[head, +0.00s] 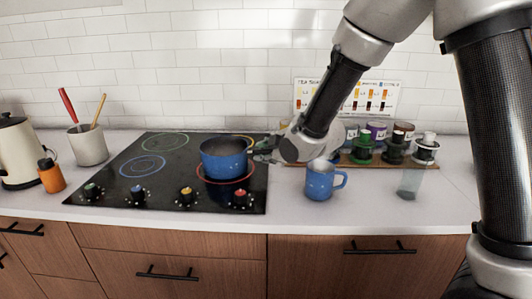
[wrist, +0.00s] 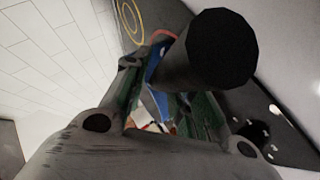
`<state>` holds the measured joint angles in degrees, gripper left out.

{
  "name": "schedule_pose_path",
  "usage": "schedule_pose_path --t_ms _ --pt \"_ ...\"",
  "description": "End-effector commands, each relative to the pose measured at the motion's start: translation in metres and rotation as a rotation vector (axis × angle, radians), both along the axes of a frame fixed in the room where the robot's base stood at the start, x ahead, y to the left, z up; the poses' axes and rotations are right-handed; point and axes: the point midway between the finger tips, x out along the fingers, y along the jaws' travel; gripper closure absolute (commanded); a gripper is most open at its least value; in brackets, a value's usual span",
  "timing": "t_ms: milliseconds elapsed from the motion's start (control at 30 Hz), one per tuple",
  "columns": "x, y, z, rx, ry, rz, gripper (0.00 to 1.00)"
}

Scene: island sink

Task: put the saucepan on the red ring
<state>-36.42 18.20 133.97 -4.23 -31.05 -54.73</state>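The blue saucepan (head: 223,165) stands upright on the black cooktop, over the red ring (head: 226,184), whose front and side arcs show around its base. The pan's body hides the back of the ring. My gripper (head: 263,150) is just right of the pan, at its handle side. In the wrist view the dark handle (wrist: 222,48) points towards the camera and covers part of the view. The green-padded fingers (wrist: 168,105) stand apart there, with a strip of the blue pan (wrist: 155,66) showing between them. Contact with the handle cannot be made out.
A blue mug (head: 319,183) stands on the counter right of the cooktop (head: 120,190). A glass (head: 410,182) and a rack of jars (head: 365,150) are farther right. An orange bottle (head: 51,177), utensil crock (head: 88,146) and kettle (head: 18,150) stand left.

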Motion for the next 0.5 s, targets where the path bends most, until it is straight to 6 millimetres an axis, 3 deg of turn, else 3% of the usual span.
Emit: schedule_pose_path --t_ms 333,500 --pt "0.000 0.000 0.001 0.000 -0.001 0.000 0.60" --pt "-0.011 -0.009 0.011 0.001 -0.002 0.000 0.60"
